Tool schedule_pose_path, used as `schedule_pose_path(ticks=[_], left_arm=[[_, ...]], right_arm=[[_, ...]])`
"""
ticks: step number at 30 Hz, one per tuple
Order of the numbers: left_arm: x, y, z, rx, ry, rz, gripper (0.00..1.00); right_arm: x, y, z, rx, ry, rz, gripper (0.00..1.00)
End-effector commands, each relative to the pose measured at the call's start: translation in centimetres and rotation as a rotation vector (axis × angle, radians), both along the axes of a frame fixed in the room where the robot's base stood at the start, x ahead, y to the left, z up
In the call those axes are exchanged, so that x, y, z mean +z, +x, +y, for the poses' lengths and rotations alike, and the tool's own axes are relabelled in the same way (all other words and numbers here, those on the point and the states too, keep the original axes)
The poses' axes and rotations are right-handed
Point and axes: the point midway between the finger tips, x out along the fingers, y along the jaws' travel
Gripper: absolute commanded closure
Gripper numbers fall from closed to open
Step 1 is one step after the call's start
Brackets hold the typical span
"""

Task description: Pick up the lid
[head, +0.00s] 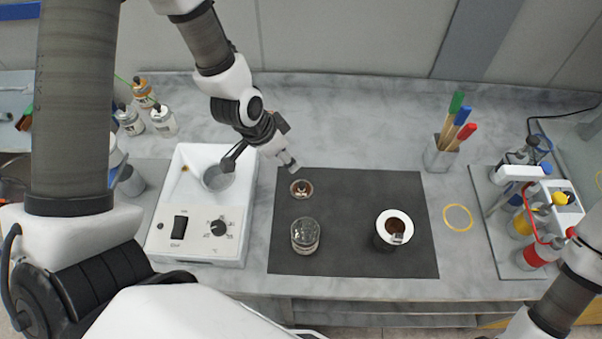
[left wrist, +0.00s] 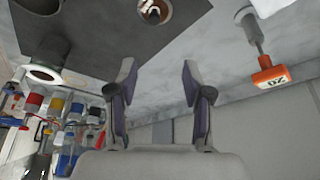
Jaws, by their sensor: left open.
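The lid (head: 301,188) looks like a small round brown piece with a light mark in its middle. It lies near the upper left corner of a dark mat (head: 350,255). A clear glass jar (head: 305,236) stands on the mat below it. My left gripper (head: 280,152) is above the bench just up and left of the lid, apart from it. In the left wrist view its two fingers (left wrist: 160,80) are spread with nothing between them, and the lid (left wrist: 153,10) shows at the top edge. My right gripper is outside the frames.
A white-rimmed cup (head: 394,228) stands on the mat's right side. A white machine with a knob (head: 200,215) is left of the mat. A pen holder (head: 440,155), a yellow ring (head: 458,218) and a rack of coloured bottles (head: 530,220) are at right. Bench behind the mat is clear.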

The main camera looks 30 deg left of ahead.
Motion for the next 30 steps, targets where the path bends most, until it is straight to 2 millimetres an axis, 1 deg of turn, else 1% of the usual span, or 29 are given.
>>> schedule_pose_path(ticks=[1,3,8,11,14,21,25,27,30], left_arm=[[-1.8,0.0,0.0,0.0,0.0,0.0,0.5],[-3.1,0.0,0.0,0.0,0.0,0.0,0.5],[-5.7,-0.1,0.0,0.0,0.0,0.0,0.5],[-6.7,-0.1,-0.1,0.0,0.0,0.0,0.5],[-7.5,0.1,-0.2,-0.001,0.004,0.002,0.5],[-9.6,1.1,-1.1,-0.002,0.004,0.003,0.5],[-11.4,1.7,-2.1,-0.004,0.003,0.005,0.5],[-12.6,2.1,-2.3,-0.001,0.001,0.004,0.5],[-13.5,2.4,-2.4,0.0,0.001,0.002,0.5]], right_arm=[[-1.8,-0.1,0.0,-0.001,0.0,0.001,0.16],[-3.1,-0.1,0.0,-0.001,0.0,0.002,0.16],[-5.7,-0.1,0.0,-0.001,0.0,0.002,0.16],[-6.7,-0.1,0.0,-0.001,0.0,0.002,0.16],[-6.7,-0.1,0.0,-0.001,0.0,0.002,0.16],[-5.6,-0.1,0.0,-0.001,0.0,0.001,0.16],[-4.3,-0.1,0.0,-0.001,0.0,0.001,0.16],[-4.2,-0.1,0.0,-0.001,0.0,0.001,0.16],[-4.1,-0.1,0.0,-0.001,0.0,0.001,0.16]])
